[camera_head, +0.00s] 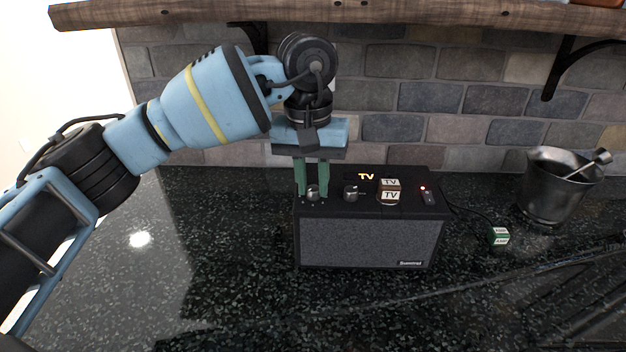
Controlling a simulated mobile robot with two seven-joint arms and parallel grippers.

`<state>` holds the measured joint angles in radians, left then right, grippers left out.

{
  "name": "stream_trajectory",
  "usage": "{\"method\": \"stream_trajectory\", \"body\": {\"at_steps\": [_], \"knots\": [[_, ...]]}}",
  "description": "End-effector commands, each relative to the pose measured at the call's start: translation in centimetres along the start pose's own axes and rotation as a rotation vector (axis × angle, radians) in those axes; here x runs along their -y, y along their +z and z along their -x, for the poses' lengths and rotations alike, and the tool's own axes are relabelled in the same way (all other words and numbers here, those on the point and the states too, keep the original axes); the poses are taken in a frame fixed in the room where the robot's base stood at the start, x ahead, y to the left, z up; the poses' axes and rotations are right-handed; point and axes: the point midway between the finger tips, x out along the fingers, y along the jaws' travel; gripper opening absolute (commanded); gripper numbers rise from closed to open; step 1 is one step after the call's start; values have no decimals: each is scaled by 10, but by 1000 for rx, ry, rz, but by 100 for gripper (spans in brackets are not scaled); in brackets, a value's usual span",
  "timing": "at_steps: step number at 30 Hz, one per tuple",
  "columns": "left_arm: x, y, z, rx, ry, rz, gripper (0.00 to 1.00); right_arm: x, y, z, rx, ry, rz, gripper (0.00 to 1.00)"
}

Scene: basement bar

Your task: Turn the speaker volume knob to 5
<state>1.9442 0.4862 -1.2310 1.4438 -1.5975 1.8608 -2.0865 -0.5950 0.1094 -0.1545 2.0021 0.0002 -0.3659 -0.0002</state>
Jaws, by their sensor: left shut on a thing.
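The speaker (366,243) is a black box with a grey front grille, standing on the dark counter. A red light glows near the top's right end. My left gripper (313,191) points down over the speaker's left end, its green fingers shut around the left knob. The knob's number marks are too small to read. My right gripper is not in view.
A metal ice bucket (552,190) with a scoop stands at the right. A small green and white cube (501,237) lies on the counter (230,290), near a cable from the speaker. A wooden shelf (400,14) runs above along the brick wall. The counter's front left is clear.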

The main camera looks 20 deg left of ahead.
Motion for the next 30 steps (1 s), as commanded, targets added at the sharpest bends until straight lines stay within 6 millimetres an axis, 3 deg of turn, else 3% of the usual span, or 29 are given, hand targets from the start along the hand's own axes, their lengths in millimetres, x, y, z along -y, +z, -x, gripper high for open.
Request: {"method": "stream_trajectory", "body": {"at_steps": [15,16,20,30], "knots": [[0,0,0,3,0,-18,0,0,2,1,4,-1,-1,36],[0,0,0,3,0,-18,26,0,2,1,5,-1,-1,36],[0,0,0,3,0,-17,43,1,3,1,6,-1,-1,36],[0,0,3,1,0,-16,44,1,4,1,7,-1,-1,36]]}}
